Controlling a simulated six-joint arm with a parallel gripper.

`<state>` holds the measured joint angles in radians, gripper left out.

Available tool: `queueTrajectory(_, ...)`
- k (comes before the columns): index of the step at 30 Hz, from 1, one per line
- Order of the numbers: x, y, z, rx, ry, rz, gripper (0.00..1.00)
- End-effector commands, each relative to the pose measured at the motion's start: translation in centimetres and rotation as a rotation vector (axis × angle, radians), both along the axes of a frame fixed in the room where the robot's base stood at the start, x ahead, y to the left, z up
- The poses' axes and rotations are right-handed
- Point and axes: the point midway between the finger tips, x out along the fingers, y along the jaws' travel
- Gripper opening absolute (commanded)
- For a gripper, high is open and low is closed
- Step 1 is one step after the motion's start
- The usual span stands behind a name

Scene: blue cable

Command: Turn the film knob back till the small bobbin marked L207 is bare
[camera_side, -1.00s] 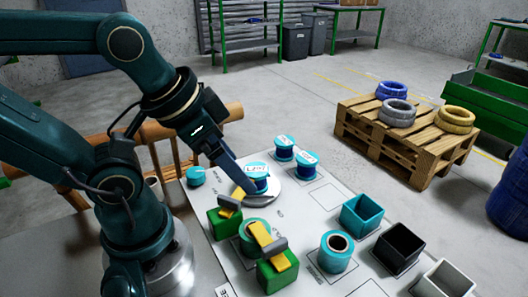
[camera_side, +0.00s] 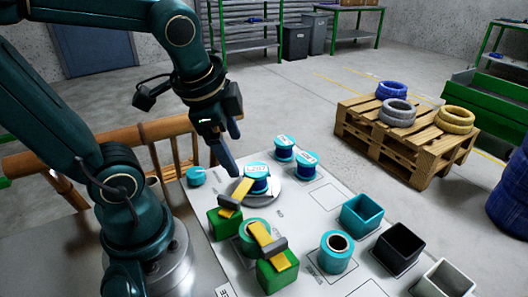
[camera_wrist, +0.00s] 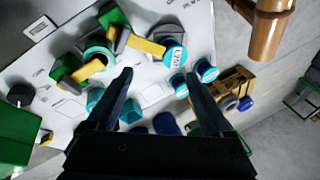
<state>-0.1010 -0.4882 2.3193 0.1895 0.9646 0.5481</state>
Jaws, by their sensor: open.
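The small bobbin marked L207 (camera_side: 257,178) stands on a round grey plate (camera_side: 288,192) on the white board, and dark blue winding shows below its teal top. It also shows in the wrist view (camera_wrist: 172,52). A teal knob (camera_side: 196,176) sits at the board's left edge; I cannot read its label. My gripper (camera_side: 234,152) is above and left of the L207 bobbin, clear of it. In the wrist view my gripper (camera_wrist: 160,75) is open, with nothing between its two fingers.
Two similar bobbins (camera_side: 284,148) (camera_side: 307,164) stand behind. A teal spool (camera_side: 335,252) and teal, black and white bins (camera_side: 362,215) (camera_side: 398,249) (camera_side: 446,279) are right.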

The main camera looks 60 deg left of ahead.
Motion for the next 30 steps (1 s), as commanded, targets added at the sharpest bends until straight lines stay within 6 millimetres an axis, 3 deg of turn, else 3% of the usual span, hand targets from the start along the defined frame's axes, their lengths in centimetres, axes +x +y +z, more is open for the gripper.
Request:
queueTrajectory(7,1.0,6.2,-2.8,0.151,0.319,-0.152,0.85)
queueTrajectory(15,-0.4,11.5,-7.0,0.131,0.596,-0.186,0.85)
queueTrajectory(30,-2.7,13.2,-11.7,0.072,0.672,-0.134,0.85)
